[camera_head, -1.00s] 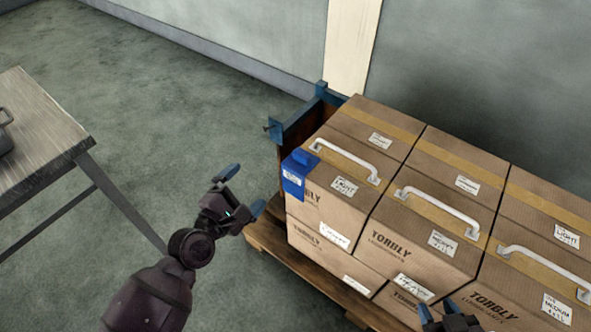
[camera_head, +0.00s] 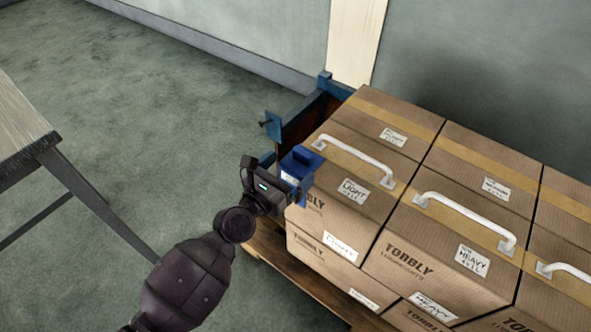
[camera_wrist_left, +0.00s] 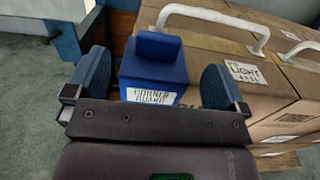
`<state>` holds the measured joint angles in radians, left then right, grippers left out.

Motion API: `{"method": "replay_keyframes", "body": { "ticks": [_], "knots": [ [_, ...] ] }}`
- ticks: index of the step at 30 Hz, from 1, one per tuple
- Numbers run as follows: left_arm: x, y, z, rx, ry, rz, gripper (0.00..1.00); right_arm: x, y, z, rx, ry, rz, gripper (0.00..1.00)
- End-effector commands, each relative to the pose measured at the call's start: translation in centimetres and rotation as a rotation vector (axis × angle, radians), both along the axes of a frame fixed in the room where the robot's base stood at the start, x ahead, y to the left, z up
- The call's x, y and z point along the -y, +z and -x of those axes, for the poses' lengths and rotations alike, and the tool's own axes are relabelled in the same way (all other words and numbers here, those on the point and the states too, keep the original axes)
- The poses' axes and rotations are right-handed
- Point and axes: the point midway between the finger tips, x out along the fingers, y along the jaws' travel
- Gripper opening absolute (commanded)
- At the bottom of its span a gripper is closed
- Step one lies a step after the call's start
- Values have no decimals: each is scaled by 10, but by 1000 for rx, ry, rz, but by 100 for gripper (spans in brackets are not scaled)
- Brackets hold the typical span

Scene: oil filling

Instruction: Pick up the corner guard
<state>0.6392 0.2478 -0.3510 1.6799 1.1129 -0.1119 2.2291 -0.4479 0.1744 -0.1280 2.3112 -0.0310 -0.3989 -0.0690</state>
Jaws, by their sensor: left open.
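The blue corner guard (camera_head: 300,163) sits on the near left top corner of the stacked cartons. In the left wrist view the corner guard (camera_wrist_left: 153,67) has a raised tab on top and a white label reading "CORNER GUARD". My left gripper (camera_head: 285,175) is at the corner guard in the head view. In the left wrist view my left gripper (camera_wrist_left: 157,88) is open, with one blue fingertip on each side of the guard and gaps visible between. Its palm hides the guard's lower part. My right gripper is not in view.
Cartons (camera_head: 420,255) with white handles (camera_head: 355,156) stand on a wooden pallet (camera_head: 290,273). A blue metal frame (camera_head: 273,126) rises behind the guard. A table (camera_head: 22,125) is at the left, with open floor (camera_head: 150,130) between.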

Motion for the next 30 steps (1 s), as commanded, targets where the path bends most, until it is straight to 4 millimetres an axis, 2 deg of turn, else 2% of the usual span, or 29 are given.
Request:
{"method": "replay_keyframes", "body": {
  "ticks": [5, 10, 15, 24, 30],
  "knots": [
    [7, -4, -9, -1, -1, 0, 100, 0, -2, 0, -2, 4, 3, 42],
    [18, -10, -27, -4, -1, -2, 100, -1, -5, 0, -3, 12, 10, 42],
    [28, -9, -40, -5, 0, -2, 100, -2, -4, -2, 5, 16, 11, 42],
    [30, -10, -43, -4, 0, -6, 100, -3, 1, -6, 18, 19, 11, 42],
    [29, -11, -43, -5, 0, -6, 71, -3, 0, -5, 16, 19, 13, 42]
  ]
}}
